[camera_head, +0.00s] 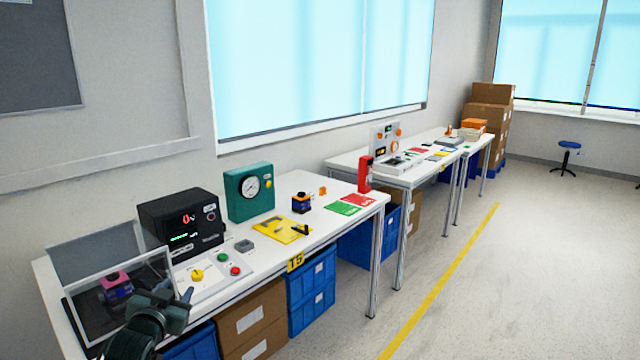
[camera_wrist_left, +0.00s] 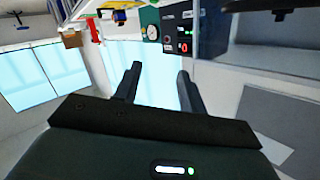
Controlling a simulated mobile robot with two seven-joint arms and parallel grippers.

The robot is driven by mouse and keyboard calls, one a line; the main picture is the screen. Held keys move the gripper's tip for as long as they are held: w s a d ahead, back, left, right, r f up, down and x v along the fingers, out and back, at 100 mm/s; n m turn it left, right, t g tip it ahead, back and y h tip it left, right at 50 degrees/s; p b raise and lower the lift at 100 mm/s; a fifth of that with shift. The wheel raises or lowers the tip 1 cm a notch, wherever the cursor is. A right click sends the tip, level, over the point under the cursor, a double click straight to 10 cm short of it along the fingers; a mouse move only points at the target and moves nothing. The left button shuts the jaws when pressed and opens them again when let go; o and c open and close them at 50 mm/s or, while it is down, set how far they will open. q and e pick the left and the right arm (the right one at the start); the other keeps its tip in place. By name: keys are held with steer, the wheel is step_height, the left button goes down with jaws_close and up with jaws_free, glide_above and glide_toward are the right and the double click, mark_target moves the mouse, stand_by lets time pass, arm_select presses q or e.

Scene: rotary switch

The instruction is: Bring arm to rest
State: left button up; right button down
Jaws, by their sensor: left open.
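My left gripper (camera_head: 180,290) is in the lower left of the head view, in front of the clear-walled box at the near table's front edge. In the left wrist view its two fingers (camera_wrist_left: 158,78) stand apart with nothing between them. The rotary switch, a yellow knob (camera_head: 197,274), is on a white control panel (camera_head: 212,277) just right of the gripper, and the gripper is apart from it. The panel also has a green button (camera_head: 221,257) and red buttons (camera_head: 235,271). My right gripper is in neither view.
A black box with a red display (camera_head: 187,219) and a green gauge box (camera_head: 249,190) stand behind the panel. The clear-walled box (camera_head: 122,290) holds a pink-and-dark part. Yellow, green and red sheets lie further right. Blue bins (camera_head: 311,288) sit underneath. The floor at right is open.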

arm_select(q)
steer(key=s+d+f+g+h, duration=0.1)
steer(key=s+d+f+g, duration=0.1)
steer(key=s+d+f, duration=0.45)
steer(key=s+d+f+g+h, duration=0.1)
steer(key=s+d+f, duration=0.2)
steer(key=s+f, duration=0.6)
steer(key=s+d+f+g+h, duration=0.1)
steer(key=s+d, duration=0.2)
steer(key=s, duration=0.6)
steer(key=s+d+f+g+h, duration=0.1)
steer(key=s+d, duration=0.3)
steer(key=s, duration=0.6)
steer(key=shift+s+d+f+g, duration=0.3)
steer(key=shift+f, duration=0.1)
